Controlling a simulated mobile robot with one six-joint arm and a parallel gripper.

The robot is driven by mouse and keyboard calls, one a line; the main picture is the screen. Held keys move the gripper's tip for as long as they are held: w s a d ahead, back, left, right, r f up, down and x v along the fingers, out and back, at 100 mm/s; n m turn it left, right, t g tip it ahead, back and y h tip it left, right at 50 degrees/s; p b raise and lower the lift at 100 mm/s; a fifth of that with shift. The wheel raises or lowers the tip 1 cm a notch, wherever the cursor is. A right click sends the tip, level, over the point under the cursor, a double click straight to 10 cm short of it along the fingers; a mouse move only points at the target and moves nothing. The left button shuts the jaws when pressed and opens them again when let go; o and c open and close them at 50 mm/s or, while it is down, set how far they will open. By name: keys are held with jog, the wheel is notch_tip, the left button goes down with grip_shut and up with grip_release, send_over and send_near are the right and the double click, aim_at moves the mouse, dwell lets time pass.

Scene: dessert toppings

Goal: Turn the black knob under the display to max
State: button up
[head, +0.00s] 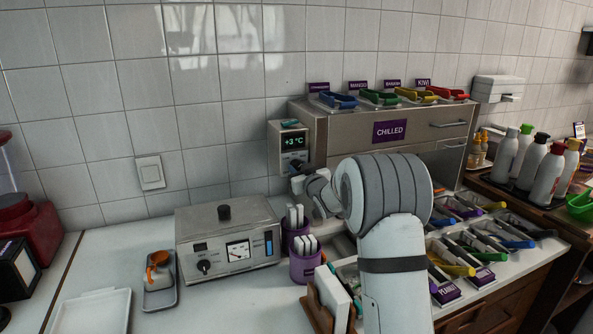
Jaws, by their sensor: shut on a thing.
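The display (293,141) is a small screen reading +3 °C in green, on a grey control box (275,147) fixed at the left end of the steel chilled cabinet. The black knob (296,165) is below the display and mostly hidden by my gripper. My gripper (297,175) reaches the lower part of the box from the right and front and is shut on the knob. Its fingertips are small and partly hidden by the wrist, and the knob's angle cannot be read.
A metal warmer (228,240) with a dial and its own black knob (204,267) stands to the left. Purple cups (304,268) with white sticks stand just under my wrist. Topping trays with coloured tongs fill the right counter. The wall left of the box is clear.

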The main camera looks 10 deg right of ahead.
jog(key=c, duration=0.3)
jog(key=shift+f+m+b, duration=0.2)
jog(key=shift+m+b, duration=0.1)
jog(key=shift+b, duration=0.4)
jog(key=shift+c, duration=0.3)
jog(key=shift+r+m, duration=0.15)
jog(key=shift+m, duration=0.35)
jog(key=o, duration=1)
jog(key=shift+s+d+b, duration=0.25)
jog(key=shift+s, duration=1.05)
jog(key=shift+s+d+b, duration=0.2)
jog(key=shift+s+b, duration=0.05)
jog(key=shift+s, duration=1)
jog(key=shift+s+d+b, duration=0.25)
jog(key=shift+s, duration=1.05)
